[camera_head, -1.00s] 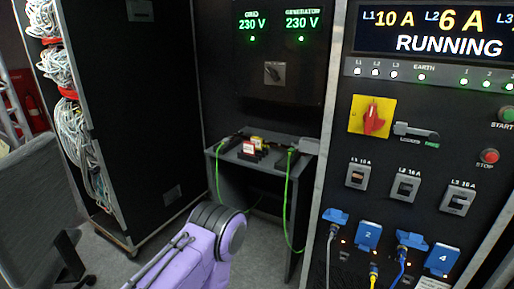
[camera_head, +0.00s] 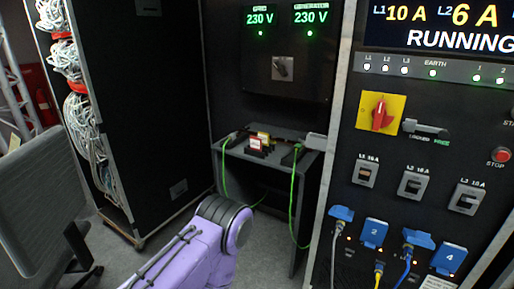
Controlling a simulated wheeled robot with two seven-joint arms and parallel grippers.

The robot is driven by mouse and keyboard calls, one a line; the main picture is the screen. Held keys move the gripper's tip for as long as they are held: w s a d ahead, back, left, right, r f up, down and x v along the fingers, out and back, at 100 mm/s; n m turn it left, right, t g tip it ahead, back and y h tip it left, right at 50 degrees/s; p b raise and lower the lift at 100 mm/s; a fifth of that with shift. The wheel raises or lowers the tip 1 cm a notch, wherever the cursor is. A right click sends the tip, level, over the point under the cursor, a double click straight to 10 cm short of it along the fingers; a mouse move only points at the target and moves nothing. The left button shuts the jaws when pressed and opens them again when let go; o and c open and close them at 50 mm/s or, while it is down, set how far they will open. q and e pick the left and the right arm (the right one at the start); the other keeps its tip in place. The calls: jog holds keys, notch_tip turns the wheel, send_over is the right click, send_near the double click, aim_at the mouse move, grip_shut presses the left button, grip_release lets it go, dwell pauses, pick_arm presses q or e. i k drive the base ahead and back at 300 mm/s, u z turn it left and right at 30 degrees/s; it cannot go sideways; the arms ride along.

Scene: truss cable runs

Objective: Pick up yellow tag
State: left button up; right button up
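A small yellow tag (camera_head: 264,136) stands on the small grey table (camera_head: 305,157) below the 230 V displays. A red and white tag (camera_head: 256,143) stands just in front of it and partly covers it. Both appear to be in a dark holder on the tabletop. A purple arm link of mine shows at the bottom centre, in front of and below the table. Neither of my grippers is in view, so I cannot see their fingers.
A power panel (camera_head: 436,150) with blue plugs and cables stands close on the right. Green cables (camera_head: 293,200) hang off the table. A black cabinet (camera_head: 140,110) with coiled cables and a grey chair (camera_head: 45,190) are at left.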

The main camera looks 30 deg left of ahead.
aim_at(265, 137)
jog(key=z, duration=0.05)
jog(key=k, duration=1.05)
jog(key=u, duration=1.2)
jog(key=i, duration=0.9)
jog(key=u, duration=0.4)
jog(key=i, duration=1)
jog(key=z, duration=1.15)
jog(key=i, duration=0.7)
jog(key=z, duration=0.8)
